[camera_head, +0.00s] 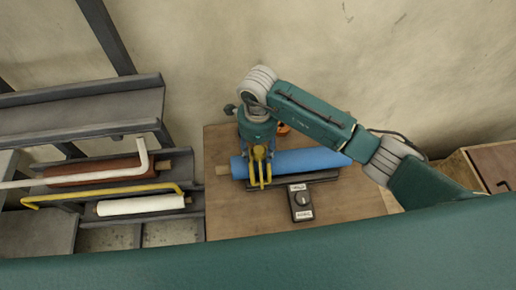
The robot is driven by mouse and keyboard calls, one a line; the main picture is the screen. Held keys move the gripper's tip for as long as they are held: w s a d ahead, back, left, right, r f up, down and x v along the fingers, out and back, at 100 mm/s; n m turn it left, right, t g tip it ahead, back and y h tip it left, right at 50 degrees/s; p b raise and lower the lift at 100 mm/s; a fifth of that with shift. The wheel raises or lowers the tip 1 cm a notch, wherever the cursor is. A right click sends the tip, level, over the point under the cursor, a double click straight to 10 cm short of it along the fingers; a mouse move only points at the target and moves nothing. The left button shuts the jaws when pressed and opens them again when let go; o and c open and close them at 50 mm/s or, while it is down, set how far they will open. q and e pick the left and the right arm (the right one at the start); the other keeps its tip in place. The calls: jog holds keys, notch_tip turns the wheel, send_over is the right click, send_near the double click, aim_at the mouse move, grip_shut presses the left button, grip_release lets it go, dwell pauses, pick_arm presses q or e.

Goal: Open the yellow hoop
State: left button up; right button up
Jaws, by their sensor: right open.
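The yellow hoop (110,191) is a thin bent bar at the left. It runs across the shelf tray between the red-brown roll and the white roll (140,205), with its bent right end near the tray's right end. My right gripper (261,185) is open, with its yellow fingers over the left part of the blue roll (312,161) on the wooden table. It is well to the right of the hoop and apart from it. I cannot tell whether the fingers touch the blue roll. My left gripper is not in view.
A white hoop (90,178) crosses the red-brown roll (95,171) on the tray behind. An empty grey shelf (80,113) is above. A dark box with a knob (300,201) sits on the wooden table (238,222). A wooden crate (458,168) stands at the right.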

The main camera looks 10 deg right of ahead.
jog(key=c, duration=0.7)
grip_shut()
jog(key=shift+w, duration=0.15)
jog(key=w+g+b, duration=0.2)
jog(key=b, duration=0.4)
jog(key=w+r+g+b, duration=0.1)
jog(key=w+g+b, duration=0.1)
jog(key=b, duration=0.5)
jog(key=shift+w+g, duration=0.35)
jog(key=shift+g, duration=0.15)
jog(key=shift+w+a+r+g+b, duration=0.1)
jog(key=shift+w+r+g+b, duration=0.15)
jog(key=shift+b, duration=0.75)
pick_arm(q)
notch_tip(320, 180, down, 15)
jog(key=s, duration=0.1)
pick_arm(e)
jog(key=shift+w+r, duration=0.1)
jog(key=shift+w, duration=0.05)
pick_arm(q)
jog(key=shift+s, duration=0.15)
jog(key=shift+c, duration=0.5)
